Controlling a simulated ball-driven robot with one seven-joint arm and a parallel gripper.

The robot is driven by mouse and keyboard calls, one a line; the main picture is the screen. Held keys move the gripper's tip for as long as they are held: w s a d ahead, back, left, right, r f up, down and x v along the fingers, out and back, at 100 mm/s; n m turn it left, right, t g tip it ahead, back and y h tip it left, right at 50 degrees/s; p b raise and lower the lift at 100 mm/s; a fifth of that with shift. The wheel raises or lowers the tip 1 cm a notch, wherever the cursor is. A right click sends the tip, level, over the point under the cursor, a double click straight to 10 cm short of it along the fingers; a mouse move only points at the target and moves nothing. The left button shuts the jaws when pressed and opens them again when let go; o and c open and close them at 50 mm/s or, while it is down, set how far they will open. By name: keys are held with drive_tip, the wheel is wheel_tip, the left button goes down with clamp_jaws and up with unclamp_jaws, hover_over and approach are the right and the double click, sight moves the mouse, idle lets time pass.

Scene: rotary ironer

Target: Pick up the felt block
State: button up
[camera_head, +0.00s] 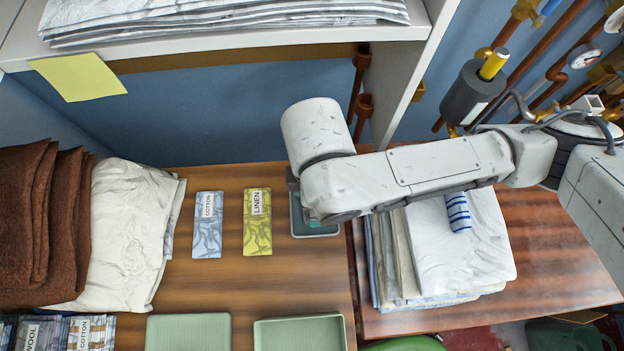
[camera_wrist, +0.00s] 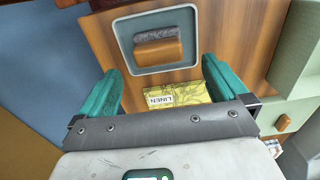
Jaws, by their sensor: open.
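The felt block (camera_wrist: 157,48), with a dark grey felt strip on a brown wooden body, lies in a small grey-blue tray (camera_wrist: 125,35) in the wrist view. My gripper (camera_wrist: 161,72) is open, with its two green fingers spread apart and nothing between them. The block lies beyond the fingertips, apart from them. In the head view the tray (camera_head: 318,232) shows partly under my arm, and the block is hidden there by my arm.
A yellow card marked LINEN (camera_head: 257,222) and a blue card marked COTTON (camera_head: 207,225) lie left of the tray. Green trays (camera_head: 188,332) line the front edge. Folded white linen (camera_head: 470,255) is stacked to the right. A shelf (camera_head: 230,52) overhangs the back.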

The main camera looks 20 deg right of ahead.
wheel_tip(320, 180, down, 8)
drive_tip(key=shift+w+f+p, duration=0.15)
drive_tip(key=shift+f+p, duration=0.1)
drive_tip(key=shift+p, duration=0.15)
drive_tip(key=c, duration=1)
drive_tip(key=shift+r, duration=0.1)
drive_tip(key=shift+r, duration=0.6)
drive_tip(key=shift+s+a+r+p, duration=0.3)
drive_tip(key=shift+s+r+p, duration=0.45)
drive_tip(key=shift+s+r, duration=1.4)
drive_tip(key=shift+s+a+r+p, duration=0.25)
drive_tip(key=shift+s+r+p, duration=0.5)
drive_tip(key=shift+s+r, duration=1.4)
drive_tip(key=shift+s+a+r+p, duration=0.3)
drive_tip(key=shift+s+r+p, duration=0.45)
drive_tip(key=shift+s+r, duration=1.35)
